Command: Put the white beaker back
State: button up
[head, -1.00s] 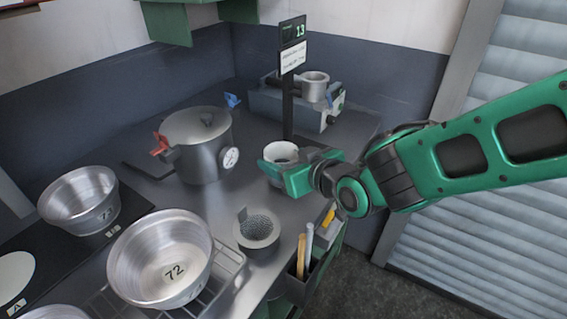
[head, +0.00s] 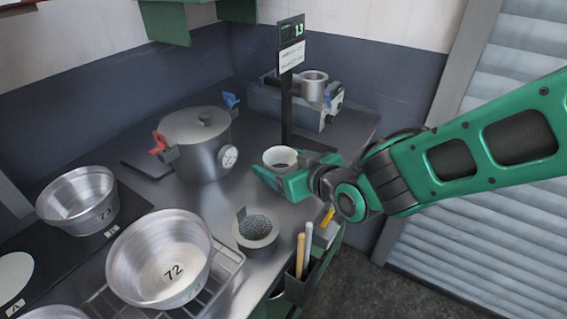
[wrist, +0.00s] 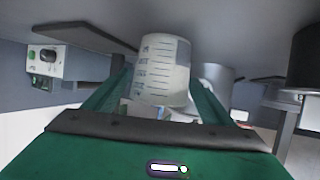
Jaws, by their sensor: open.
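The white beaker (head: 279,156) stands upright on the metal counter in front of the sign post. My green gripper (head: 277,170) is at the beaker, reaching in from the right. Its jaws are open, one finger on each side, and the near finger hides the beaker's lower part in the head view. In the wrist view the beaker (wrist: 162,70), with dark scale marks, sits between the spread fingers (wrist: 160,92). Some space shows beside it there. Whether a finger still touches it I cannot tell.
A lidded pressure pot (head: 200,150) stands left of the beaker. A mesh-bottomed cup (head: 256,230) is nearer, beside pan 72 (head: 150,255) on a wire rack. Pan 73 (head: 75,205) is at left. The sign post (head: 287,110) is close behind the beaker.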

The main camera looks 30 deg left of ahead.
jog(key=v, duration=1.2)
jog(key=w+d+f+m+t+h, duration=0.1)
jog(key=w+d+m+h, duration=0.15)
jog(key=w+d, duration=0.45)
jog(key=w+d+f+m+h, duration=0.2)
jog(key=w+d+h, duration=0.15)
jog(key=d, duration=0.85)
jog(key=d+f+m+h, duration=0.1)
jog(key=d+m+h, duration=0.3)
jog(key=d, duration=1.1)
jog(key=s+d+m+g+h, duration=0.1)
jog(key=s+d+m+g, duration=0.15)
jog(key=s+d, duration=0.45)
jog(key=s+d+m+g+h, duration=0.2)
jog(key=d+m, duration=0.1)
jog(key=d, duration=0.7)
jog(key=s+d+m+g+y, duration=0.1)
jog(key=s+d+m+g, duration=0.2)
jog(key=s, duration=1)
jog(key=d+m, duration=0.1)
jog(key=d, duration=0.2)
jog(key=shift+s+r+m, duration=0.3)
jog(key=shift+s+m, duration=0.1)
